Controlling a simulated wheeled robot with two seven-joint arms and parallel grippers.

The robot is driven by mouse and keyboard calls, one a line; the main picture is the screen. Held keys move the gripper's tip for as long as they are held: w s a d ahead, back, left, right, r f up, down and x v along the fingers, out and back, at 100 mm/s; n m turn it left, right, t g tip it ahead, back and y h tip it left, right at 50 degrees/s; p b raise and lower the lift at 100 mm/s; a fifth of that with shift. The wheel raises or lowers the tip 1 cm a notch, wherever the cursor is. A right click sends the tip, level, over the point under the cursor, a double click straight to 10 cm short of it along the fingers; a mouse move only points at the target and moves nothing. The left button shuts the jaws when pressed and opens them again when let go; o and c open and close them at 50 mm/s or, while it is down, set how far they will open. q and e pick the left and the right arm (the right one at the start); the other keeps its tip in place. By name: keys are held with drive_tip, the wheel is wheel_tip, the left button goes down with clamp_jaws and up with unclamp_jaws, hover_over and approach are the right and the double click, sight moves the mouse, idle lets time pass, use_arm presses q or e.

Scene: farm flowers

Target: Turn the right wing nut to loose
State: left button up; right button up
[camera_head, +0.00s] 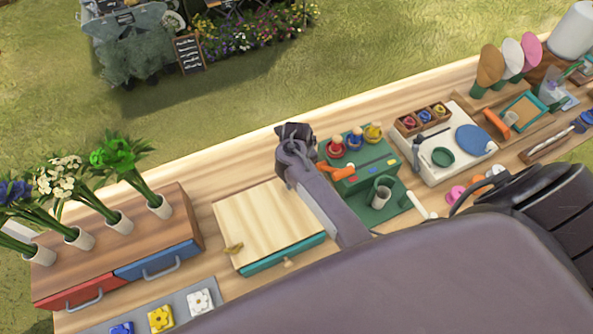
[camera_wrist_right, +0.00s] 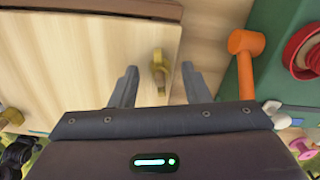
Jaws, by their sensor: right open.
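The wooden press (camera_head: 268,222) is a pale square board over a teal base on the bench. A brass wing nut (camera_head: 233,249) shows on its left side. The right brass wing nut (camera_wrist_right: 158,72) stands at the board's right edge in the right wrist view, where the board (camera_wrist_right: 90,60) is also seen. My right arm hides that nut in the head view. My right gripper (camera_wrist_right: 159,69) is open, with one finger on each side of the nut. A gap shows between the nut and both fingers. My left gripper is not in view.
A green stand (camera_head: 362,165) with coloured spools is close to the right. An orange mallet (camera_wrist_right: 246,60) lies just right of the right finger. A drawer box (camera_head: 120,250) with flower vases stands left. Bare bench lies behind the press.

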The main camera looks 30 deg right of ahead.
drive_tip(key=shift+s, duration=0.1)
drive_tip(key=shift+c, duration=0.9)
clamp_jaws()
